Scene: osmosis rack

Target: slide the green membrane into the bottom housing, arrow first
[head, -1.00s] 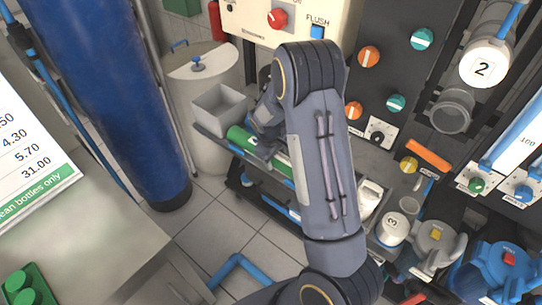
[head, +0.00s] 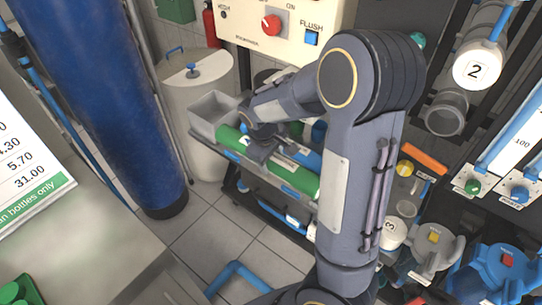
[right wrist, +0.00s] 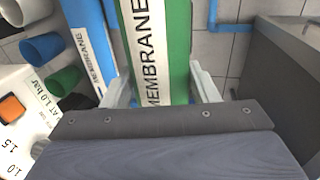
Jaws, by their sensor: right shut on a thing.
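The green membrane (head: 304,184) is a long green roll with a white label, lying along the trolley's top tray in the head view. My right gripper (head: 265,147) is around its middle. In the right wrist view, the green membrane (right wrist: 178,50) runs between the two pale fingers (right wrist: 163,92), which are shut on it. I cannot tell whether it is lifted from the tray. Its arrow is not readable. An open grey tube (head: 446,116), apparently the bottom housing, sits on the rack below the cap marked 2 (head: 473,71). My left gripper is not in view.
A blue membrane (head: 307,158) lies close beside the green one, and also shows in the right wrist view (right wrist: 92,45). A grey bin (head: 212,115) stands at the tray's far end. A cap marked 3 (head: 390,233) rests on the right bench. Tiled floor is open in front.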

